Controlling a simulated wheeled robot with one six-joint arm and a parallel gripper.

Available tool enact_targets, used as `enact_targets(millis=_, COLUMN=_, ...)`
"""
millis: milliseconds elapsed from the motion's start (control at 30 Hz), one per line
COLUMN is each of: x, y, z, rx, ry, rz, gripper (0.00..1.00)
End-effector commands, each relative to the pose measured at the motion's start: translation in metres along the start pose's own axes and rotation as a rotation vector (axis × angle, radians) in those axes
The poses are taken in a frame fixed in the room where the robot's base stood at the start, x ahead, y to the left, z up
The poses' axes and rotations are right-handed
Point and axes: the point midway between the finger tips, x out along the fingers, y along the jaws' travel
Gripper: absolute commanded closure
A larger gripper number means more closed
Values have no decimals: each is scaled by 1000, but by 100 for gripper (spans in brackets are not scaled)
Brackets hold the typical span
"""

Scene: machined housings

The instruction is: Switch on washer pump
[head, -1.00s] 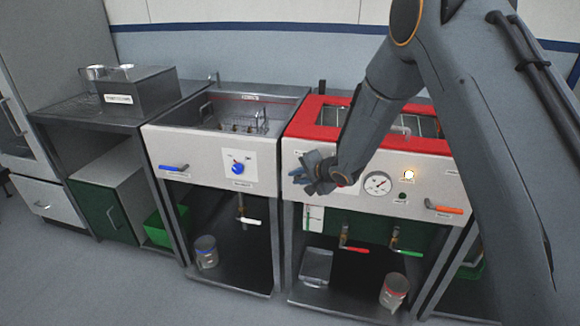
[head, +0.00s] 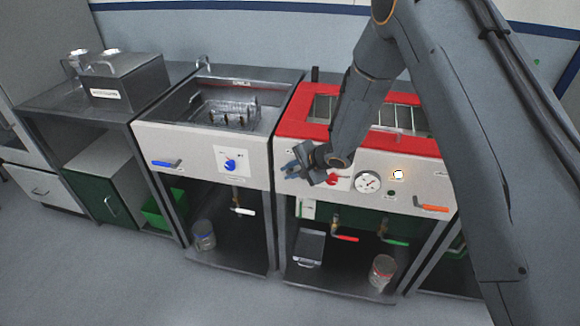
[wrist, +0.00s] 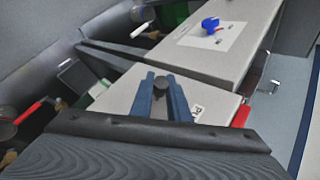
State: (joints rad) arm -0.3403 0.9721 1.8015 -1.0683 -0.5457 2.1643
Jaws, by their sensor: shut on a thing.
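My gripper (head: 292,170) is at the left end of the pale front panel (head: 405,196) of the red-rimmed unit. In the wrist view its two blue fingers (wrist: 162,88) are shut on a small dark round knob (wrist: 161,81) at the panel. A label partly shows beside the fingers; its full text is hidden. A red dial (head: 334,181) sits just right of the gripper and is partly covered by my wrist. Right of it are a round gauge (head: 367,183) and a glowing lamp (head: 398,175).
The sink unit to the left has a blue dial (head: 231,163) and a blue-handled lever (head: 166,163). An orange lever (head: 431,207) is at the panel's right.

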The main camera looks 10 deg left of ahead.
Motion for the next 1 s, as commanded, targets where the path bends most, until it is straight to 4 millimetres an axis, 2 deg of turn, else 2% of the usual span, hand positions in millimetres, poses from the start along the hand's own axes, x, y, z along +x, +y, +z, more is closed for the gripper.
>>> enact_targets(millis=433, x=0, y=2, z=2, rx=4, ry=-1, rz=6, gripper=100)
enact_targets(millis=467, x=0, y=1, z=2, rx=4, ry=-1, rz=5, gripper=81)
enact_targets(millis=500, x=0, y=1, z=2, rx=4, ry=-1, rz=5, gripper=77)
enact_targets(millis=833, x=-2, y=0, z=3, rx=1, ry=-3, rz=3, gripper=77)
enact_targets(millis=1000, x=-18, y=0, z=2, rx=3, ry=-1, rz=2, gripper=77)
